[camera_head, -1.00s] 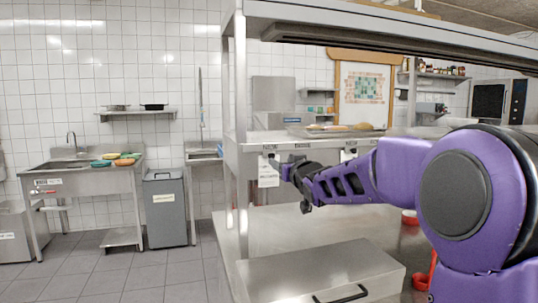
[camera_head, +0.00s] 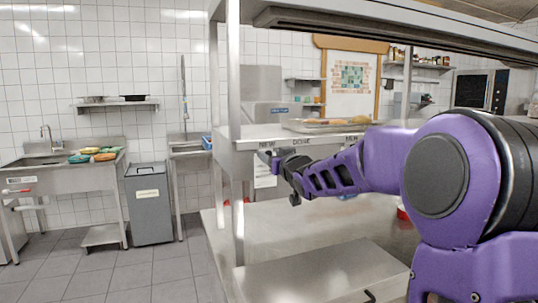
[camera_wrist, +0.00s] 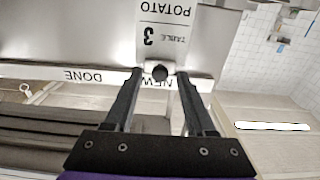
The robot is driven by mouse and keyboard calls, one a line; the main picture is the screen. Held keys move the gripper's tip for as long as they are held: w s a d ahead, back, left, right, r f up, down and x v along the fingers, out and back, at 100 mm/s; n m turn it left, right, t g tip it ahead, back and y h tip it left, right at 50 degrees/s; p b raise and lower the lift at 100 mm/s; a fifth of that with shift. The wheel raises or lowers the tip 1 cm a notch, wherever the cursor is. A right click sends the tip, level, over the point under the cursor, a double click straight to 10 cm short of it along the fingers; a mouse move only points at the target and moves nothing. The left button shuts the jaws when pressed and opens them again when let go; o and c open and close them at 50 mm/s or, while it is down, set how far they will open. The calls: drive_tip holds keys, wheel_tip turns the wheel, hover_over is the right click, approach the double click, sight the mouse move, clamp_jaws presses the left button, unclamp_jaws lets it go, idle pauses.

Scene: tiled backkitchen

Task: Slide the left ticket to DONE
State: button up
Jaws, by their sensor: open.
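The left ticket (camera_head: 262,176) is a white sheet hanging below the metal rail (camera_head: 240,145), under the left NEW label; my gripper partly covers it in the head view. In the wrist view the ticket (camera_wrist: 170,30) appears upside down and reads TABLE 3 and POTATO. A dark round knob (camera_wrist: 160,73) is at the ticket's edge by the rail. My gripper (camera_head: 276,160) is open at the rail. In the wrist view its fingertips (camera_wrist: 160,76) are on either side of the knob, with gaps visible. The DONE label (camera_wrist: 82,76) is beside NEW on the rail.
A tray with food (camera_head: 325,124) stands on the shelf above the rail. A metal post (camera_head: 236,190) rises just left of the ticket. A steel counter (camera_head: 310,225) lies below. A sink (camera_head: 62,175) and grey bin (camera_head: 149,205) are farther left.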

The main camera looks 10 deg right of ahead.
clamp_jaws()
idle(0.3)
idle(1.2)
